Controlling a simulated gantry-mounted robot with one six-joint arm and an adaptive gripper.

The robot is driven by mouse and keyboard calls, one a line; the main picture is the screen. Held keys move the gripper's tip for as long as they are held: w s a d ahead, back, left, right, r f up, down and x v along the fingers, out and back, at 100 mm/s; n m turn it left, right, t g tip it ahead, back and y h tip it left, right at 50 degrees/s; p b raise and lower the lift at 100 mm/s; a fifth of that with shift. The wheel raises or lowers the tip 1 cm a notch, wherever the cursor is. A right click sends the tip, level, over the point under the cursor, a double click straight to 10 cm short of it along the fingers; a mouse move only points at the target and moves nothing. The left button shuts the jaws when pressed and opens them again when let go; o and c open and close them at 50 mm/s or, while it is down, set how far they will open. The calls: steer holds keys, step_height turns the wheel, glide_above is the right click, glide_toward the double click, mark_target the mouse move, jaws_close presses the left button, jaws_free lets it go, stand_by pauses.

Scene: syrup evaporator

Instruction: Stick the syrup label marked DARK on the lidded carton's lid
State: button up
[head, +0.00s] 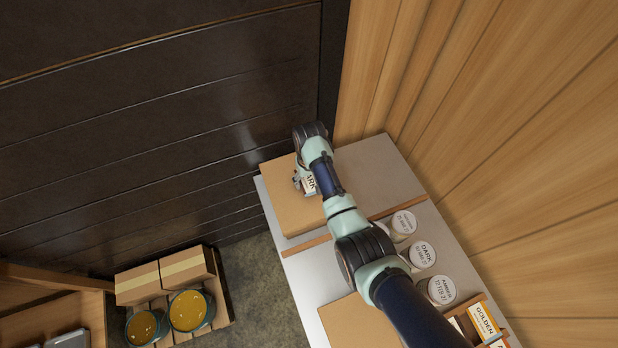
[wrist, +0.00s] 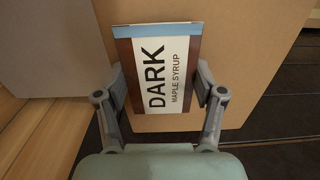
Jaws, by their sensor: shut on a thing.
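The syrup label (wrist: 172,88) is a white card with brown side bands and a blue top band, printed DARK MAPLE SYRUP. My gripper (wrist: 160,80) is shut on it, one finger at each side edge. In the head view the label (head: 310,186) shows partly, beside my gripper (head: 300,181), over the far brown carton (head: 285,212). That carton's flat top also lies behind the label in the wrist view (wrist: 245,60). Whether the label touches it I cannot tell. My arm hides part of the carton.
Several round-topped containers, one marked DARK (head: 423,254), stand along the bench's right side. A holder with a GOLDEN label (head: 485,320) is at the lower right. Another brown carton (head: 350,322) sits nearer, past a wooden strip (head: 306,246). A plank wall (head: 480,100) borders the bench (head: 385,165).

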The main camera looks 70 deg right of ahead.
mark_target(309, 180)
stand_by(0.8)
steer(key=o, duration=0.9)
step_height(309, 180, up, 8)
steer(key=p, duration=0.8)
steer(key=shift+r, duration=0.1)
